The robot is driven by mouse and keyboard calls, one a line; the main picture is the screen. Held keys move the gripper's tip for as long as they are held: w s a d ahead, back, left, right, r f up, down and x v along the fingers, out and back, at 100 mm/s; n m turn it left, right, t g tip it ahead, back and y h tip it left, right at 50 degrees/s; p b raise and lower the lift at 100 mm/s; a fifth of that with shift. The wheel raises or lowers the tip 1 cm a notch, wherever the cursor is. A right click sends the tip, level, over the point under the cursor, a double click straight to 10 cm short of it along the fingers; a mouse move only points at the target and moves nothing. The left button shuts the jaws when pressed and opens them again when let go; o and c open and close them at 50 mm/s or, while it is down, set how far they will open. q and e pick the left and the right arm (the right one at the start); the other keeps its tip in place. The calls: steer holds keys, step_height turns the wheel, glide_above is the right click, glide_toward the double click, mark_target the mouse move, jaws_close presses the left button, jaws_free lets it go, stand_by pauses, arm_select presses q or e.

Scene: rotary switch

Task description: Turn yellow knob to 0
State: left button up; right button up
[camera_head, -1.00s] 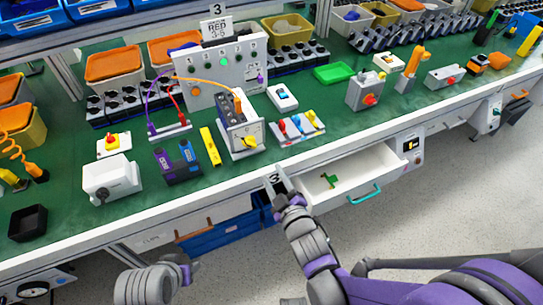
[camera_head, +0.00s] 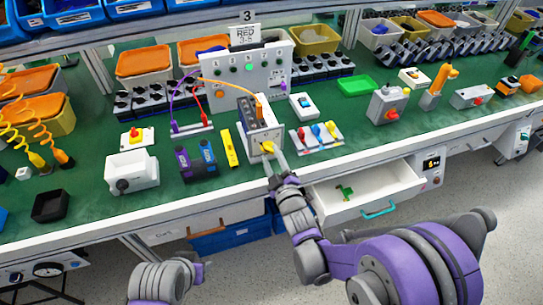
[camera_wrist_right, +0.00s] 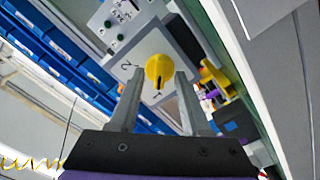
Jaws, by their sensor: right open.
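The yellow knob (camera_head: 267,147) sits on the front face of a small grey and white box (camera_head: 254,122) near the table's front edge. In the right wrist view the yellow knob (camera_wrist_right: 159,71) shows on a pale plate with the marks 2 and 1 beside it, its dark pointer line toward the lower side. My right gripper (camera_head: 275,162) is open in front of the knob. In the wrist view its fingers (camera_wrist_right: 157,84) stand on either side of the knob, and I cannot tell whether they touch it. My left arm shows at the bottom left; its fingers are not clear.
A yellow bar (camera_head: 229,149) and a purple and black block (camera_head: 196,160) stand left of the box. A board with red, blue and yellow levers (camera_head: 317,134) is to its right. An open white drawer (camera_head: 365,190) juts out below the table edge.

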steer(key=shift+w, duration=0.1)
jaws_close()
stand_by(0.6)
steer(key=m+b, duration=0.2)
steer(key=m, duration=0.1)
steer(key=shift+f+m, duration=0.1)
steer(key=shift+m, duration=0.3)
steer(key=m+b, duration=0.2)
steer(key=m, duration=0.2)
steer(key=shift+m, duration=0.4)
jaws_free()
